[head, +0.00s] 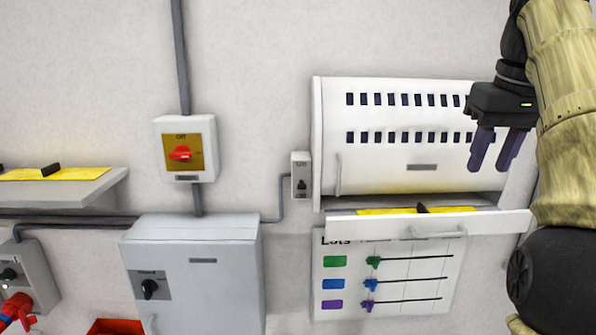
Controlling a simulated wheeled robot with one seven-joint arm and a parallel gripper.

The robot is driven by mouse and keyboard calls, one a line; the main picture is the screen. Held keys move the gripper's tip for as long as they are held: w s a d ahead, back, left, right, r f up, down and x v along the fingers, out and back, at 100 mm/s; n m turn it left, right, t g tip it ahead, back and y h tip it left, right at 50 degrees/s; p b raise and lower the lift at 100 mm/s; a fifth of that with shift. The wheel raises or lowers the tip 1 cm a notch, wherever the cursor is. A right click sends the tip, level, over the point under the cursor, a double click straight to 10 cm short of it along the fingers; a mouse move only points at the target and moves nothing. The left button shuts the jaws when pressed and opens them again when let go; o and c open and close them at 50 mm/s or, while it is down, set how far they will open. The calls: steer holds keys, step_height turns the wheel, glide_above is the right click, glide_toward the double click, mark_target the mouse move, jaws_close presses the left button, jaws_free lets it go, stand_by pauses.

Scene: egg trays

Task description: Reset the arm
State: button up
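My gripper (490,168) hangs at the upper right, in front of the right side of a white slotted cabinet. Its two purple fingers point down and stand apart, with nothing visible between them. My arm, in a yellowish sleeve, runs down the right edge and hides part of the wall there.
Below the cabinet (400,176), a white drawer or tray (365,229) sticks out, with a yellow surface and dark piece inside. A lots board (330,306) hangs beneath it. Left are a red-knob switch box (205,130), grey box (215,280) and shelf (60,196).

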steer(key=w+a+f, duration=0.3)
steer(key=f, duration=0.8)
steer(key=w+a+f, duration=0.3)
steer(key=f, duration=0.8)
steer(key=s+a+f, duration=0.4)
steer(key=s+f, duration=0.3)
steer(key=f, duration=0.4)
steer(key=s+a+f, duration=0.4)
steer(key=s+f, duration=0.4)
steer(key=f, duration=0.3)
steer(key=s+b+x, duration=0.3)
steer(key=b+x, duration=1)
steer(key=b, duration=0.1)
steer(key=shift+d+f, duration=0.15)
steer(key=shift+f, duration=0.55)
